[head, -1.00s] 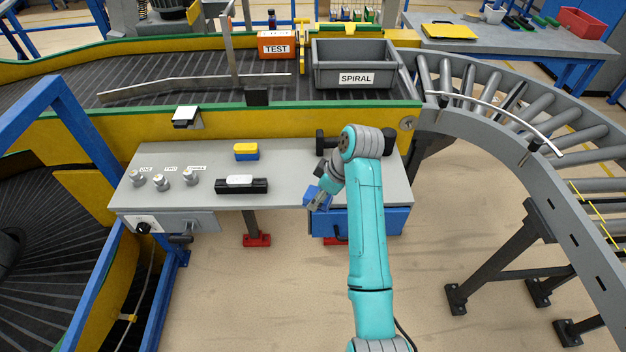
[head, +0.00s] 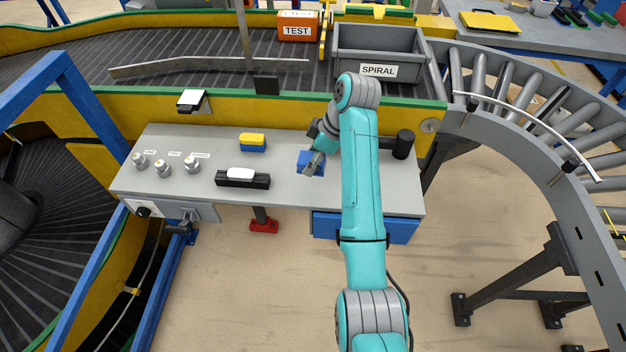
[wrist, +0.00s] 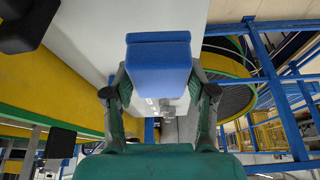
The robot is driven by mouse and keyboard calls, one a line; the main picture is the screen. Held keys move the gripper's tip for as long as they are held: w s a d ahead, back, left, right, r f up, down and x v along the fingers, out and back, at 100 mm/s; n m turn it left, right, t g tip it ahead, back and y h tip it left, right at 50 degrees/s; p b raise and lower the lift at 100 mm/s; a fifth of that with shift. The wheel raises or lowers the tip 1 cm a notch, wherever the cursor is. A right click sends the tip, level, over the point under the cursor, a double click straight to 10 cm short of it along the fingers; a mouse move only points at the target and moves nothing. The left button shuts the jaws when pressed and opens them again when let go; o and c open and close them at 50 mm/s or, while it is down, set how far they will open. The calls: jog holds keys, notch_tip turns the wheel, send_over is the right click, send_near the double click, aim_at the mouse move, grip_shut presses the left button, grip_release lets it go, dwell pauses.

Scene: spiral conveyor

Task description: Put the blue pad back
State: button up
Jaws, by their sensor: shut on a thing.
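The blue pad (head: 308,161) is a small blue block over the right half of the grey worktop. My gripper (head: 312,166) is shut on it. In the wrist view the pad (wrist: 158,63) sits squarely between the two fingers of my gripper (wrist: 160,92), jutting out past them. I cannot tell whether the pad touches the worktop. A yellow and blue block (head: 252,142) stands on the worktop left of my gripper. A black holder (head: 242,183) with a white pad (head: 241,173) on top lies in front of that block.
The grey worktop (head: 285,198) has three knobs (head: 166,167) at its left. A dark cylinder-ended object (head: 403,145) lies right of my arm. A blue drawer unit (head: 330,227) hangs below the front edge. The SPIRAL bin (head: 378,53) and TEST box (head: 297,27) are behind on the conveyor.

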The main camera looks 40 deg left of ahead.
aim_at(308, 185)
jog(key=shift+f, duration=3.95)
jog(key=o, duration=1.2)
jog(key=shift+f, duration=0.1)
